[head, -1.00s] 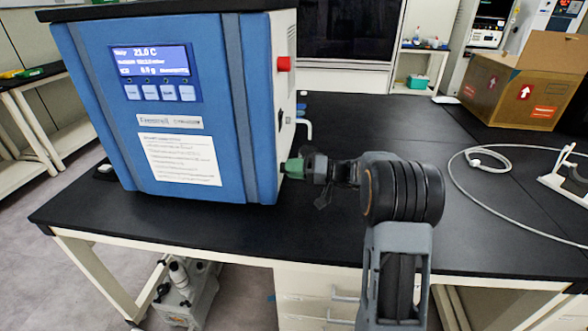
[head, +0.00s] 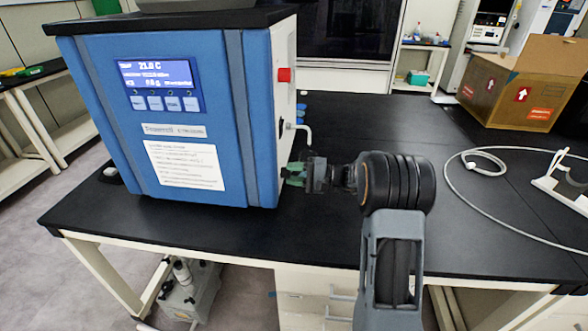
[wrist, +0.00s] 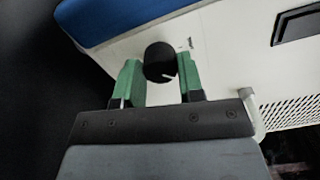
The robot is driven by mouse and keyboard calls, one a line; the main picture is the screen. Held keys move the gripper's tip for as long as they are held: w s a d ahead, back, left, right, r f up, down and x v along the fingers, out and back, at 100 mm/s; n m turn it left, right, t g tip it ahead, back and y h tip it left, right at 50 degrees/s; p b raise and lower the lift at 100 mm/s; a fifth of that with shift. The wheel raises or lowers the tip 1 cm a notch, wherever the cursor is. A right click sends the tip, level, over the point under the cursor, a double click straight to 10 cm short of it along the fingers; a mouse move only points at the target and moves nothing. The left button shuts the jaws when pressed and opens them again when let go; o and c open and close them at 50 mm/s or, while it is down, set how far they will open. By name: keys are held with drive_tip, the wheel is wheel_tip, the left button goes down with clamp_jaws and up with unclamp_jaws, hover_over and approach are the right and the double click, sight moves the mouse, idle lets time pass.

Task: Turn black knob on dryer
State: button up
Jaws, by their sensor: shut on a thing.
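The freeze dryer (head: 110,95) is a blue-fronted box with white sides, standing on the black bench. In the wrist view, the black knob (wrist: 159,60) sits on the dryer's white side panel (wrist: 215,45). It is round, with a white mark at its lower right edge. My gripper (wrist: 160,78) has one green finger on each side of the knob and is shut on it. In the head view, my gripper (head: 294,172) is at the lower part of the dryer's right side, and the knob cannot be made out there.
A red button (head: 284,75) is higher on the dryer's right side. A pale pipe (head: 302,130) sticks out behind my gripper. A cardboard box (head: 520,90) and a white cable (head: 450,180) lie to the right. The bench (head: 370,125) behind my arm is clear.

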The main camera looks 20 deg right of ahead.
drive_tip(key=shift+m+p, duration=2.85)
drive_tip(key=shift+m, duration=1.15)
drive_tip(key=o, duration=0.9)
drive_tip(key=shift+d, duration=0.15)
drive_tip(key=b+v, duration=0.1)
drive_tip(key=v, duration=1.2)
drive_tip(key=shift+s+d, duration=0.1)
drive_tip(key=shift+d, duration=0.15)
